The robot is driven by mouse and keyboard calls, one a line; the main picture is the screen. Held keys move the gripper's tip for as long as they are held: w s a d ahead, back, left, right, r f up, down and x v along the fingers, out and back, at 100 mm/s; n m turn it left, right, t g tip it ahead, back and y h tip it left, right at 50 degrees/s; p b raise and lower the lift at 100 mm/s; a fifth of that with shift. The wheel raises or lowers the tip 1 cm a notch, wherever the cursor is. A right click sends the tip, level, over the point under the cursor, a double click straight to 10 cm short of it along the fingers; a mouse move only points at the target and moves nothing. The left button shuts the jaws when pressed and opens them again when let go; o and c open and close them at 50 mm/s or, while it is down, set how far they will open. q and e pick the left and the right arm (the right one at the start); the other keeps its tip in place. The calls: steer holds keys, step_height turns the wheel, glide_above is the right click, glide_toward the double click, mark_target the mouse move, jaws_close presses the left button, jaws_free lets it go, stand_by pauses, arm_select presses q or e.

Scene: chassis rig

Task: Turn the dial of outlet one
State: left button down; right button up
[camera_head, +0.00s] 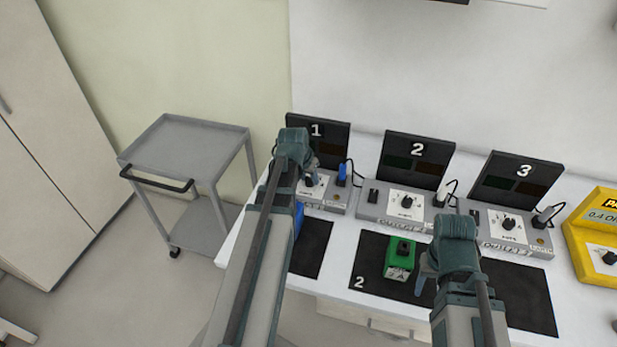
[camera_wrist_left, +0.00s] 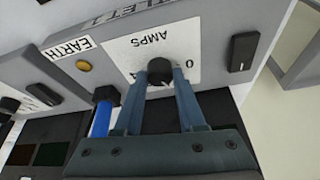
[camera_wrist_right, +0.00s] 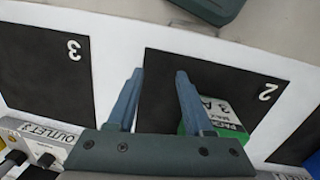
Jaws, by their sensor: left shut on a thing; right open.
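Outlet one is a grey box (camera_head: 336,196) under a dark panel marked 1 (camera_head: 330,134). Its round black dial (camera_wrist_left: 160,71) sits on a white plate marked AMPS (camera_wrist_left: 150,38) in the left wrist view. A blue plug (camera_wrist_left: 101,118) is in the same outlet, beside the left finger in that view. My right gripper (camera_head: 424,274) is open and empty above the mat marked 2, close beside a green box (camera_head: 401,258).
Outlets two (camera_head: 405,207) and three (camera_head: 506,228) stand to the right in the row. A yellow device (camera_head: 590,225) is at the far right. A blue thing (camera_head: 298,218) is mostly hidden behind my left arm. A grey trolley (camera_head: 190,135) stands left of the bench.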

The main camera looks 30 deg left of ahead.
arm_select(q)
steer(key=n+y, duration=0.1)
steer(key=n, duration=0.1)
steer(key=n+y, duration=0.1)
steer(key=n, duration=0.2)
steer(key=shift+w+d+n+g, duration=0.1)
steer(key=shift+d+n+g, duration=0.05)
steer(key=shift+n+g, duration=0.15)
steer(key=n, duration=0.2)
steer(key=n+g+y, duration=0.1)
steer(key=n, duration=0.1)
steer(key=shift+d+n+g, duration=0.1)
steer(key=shift+n+g, duration=0.2)
steer(key=shift+n, duration=0.4)
steer(key=c, duration=0.5)
jaws_free()
steer(key=shift+r, duration=0.15)
arm_select(e)
steer(key=shift+r, duration=0.2)
arm_select(q)
steer(key=p+v, duration=1.2)
steer(key=v, duration=0.1)
steer(key=shift+d+p, duration=0.35)
steer(key=shift+p, duration=0.05)
arm_select(e)
step_height(320, 180, up, 12)
steer(key=shift+r, duration=0.2)
